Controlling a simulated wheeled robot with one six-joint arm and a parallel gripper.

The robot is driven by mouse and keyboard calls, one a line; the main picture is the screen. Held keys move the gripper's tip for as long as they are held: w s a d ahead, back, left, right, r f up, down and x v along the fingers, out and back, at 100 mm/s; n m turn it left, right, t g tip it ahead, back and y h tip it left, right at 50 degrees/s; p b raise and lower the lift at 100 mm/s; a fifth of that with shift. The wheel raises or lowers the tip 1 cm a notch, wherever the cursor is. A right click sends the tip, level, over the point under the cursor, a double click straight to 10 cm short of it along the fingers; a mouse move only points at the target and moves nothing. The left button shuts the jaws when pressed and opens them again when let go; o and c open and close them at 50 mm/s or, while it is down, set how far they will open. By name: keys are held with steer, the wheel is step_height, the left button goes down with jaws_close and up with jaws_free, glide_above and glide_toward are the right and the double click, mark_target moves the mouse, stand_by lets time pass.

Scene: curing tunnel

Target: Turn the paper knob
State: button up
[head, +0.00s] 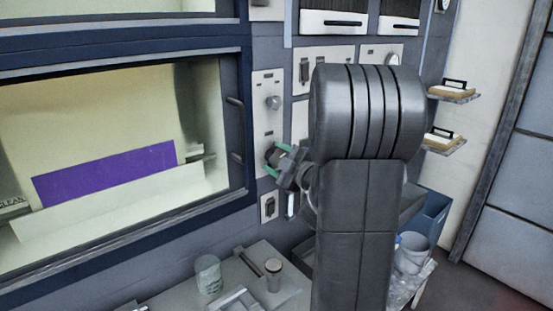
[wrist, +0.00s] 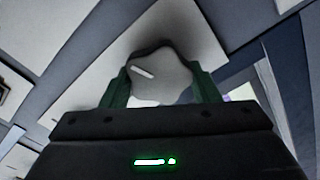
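A pale grey, lobed knob (wrist: 165,80) with a white pointer line sits on a light plate in the wrist view. The line slants from upper left to lower right. My gripper (wrist: 160,85) has its two green fingers on either side of the knob, and their inner faces appear to touch it. In the head view my gripper (head: 274,158) is at the lower part of the narrow control panel (head: 262,130), right of the window. My arm and gripper cover much of the knob there. I can read no label for it.
Another round knob (head: 273,102) sits above on the same panel, with a switch (head: 269,206) below. A window handle (head: 235,100) is close on the left. A bench holds a glass (head: 208,274) and a lidded jar (head: 273,274). A bucket (head: 412,252) stands at right.

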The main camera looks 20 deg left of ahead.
steer(key=c, duration=0.4)
steer(key=m, duration=0.5)
steer(key=shift+w+r+m+p, duration=0.1)
steer(key=shift+m+p, duration=0.2)
steer(key=shift+p, duration=0.1)
steer(key=m+p, duration=0.1)
steer(key=m, duration=0.3)
steer(key=shift+d, duration=0.1)
steer(key=shift+w+m+p, duration=0.15)
steer(key=shift+m+p, duration=0.7)
steer(key=shift+m, duration=1.15)
steer(key=o, duration=1)
